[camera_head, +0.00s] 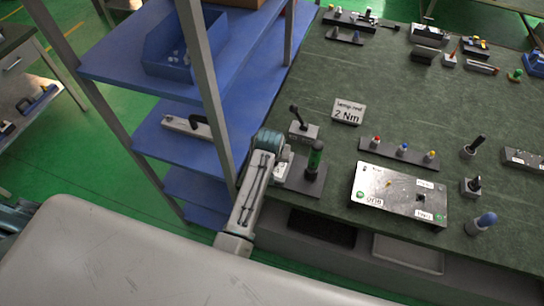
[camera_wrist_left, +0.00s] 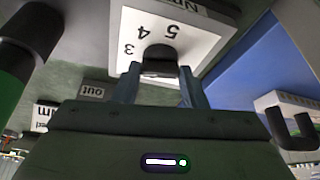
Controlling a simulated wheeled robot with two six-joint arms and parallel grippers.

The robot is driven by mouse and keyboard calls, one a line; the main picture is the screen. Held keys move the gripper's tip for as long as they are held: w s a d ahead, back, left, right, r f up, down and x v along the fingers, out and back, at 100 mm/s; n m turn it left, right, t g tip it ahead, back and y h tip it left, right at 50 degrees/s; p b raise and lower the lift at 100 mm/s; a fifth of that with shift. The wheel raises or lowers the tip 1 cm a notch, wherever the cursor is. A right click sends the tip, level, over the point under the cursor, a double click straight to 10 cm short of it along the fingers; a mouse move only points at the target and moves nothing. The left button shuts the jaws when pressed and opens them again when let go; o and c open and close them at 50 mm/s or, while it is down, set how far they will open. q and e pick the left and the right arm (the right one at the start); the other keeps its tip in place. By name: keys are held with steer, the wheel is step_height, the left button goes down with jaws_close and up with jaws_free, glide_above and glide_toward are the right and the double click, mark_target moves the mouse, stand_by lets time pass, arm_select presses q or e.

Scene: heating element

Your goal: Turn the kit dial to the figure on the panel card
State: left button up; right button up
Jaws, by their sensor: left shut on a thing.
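The panel card (camera_head: 348,112) stands on the green table in the head view, with "2 Nm" in large print and a small line above it. The kit dial has a white face (camera_wrist_left: 194,50) with the figures 3, 4, 5 and "Nm" visible in the left wrist view. Its dark knob (camera_wrist_left: 159,58) sits between the fingers of my left gripper (camera_wrist_left: 158,76), which is shut on it. In the head view my left gripper (camera_head: 277,158) is at the table's left edge and mostly hides the dial. The dial's pointer is not clear. My right gripper is not in view.
A dark green-topped cylinder (camera_head: 315,160) stands close right of my left gripper. A lever box (camera_head: 302,131) is just behind it. A metal panel (camera_head: 399,196) and a strip with coloured knobs (camera_head: 402,153) lie further right. A blue shelf rack (camera_head: 185,125) borders the left.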

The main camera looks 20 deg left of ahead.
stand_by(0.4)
arm_select(q)
steer(key=o, duration=1)
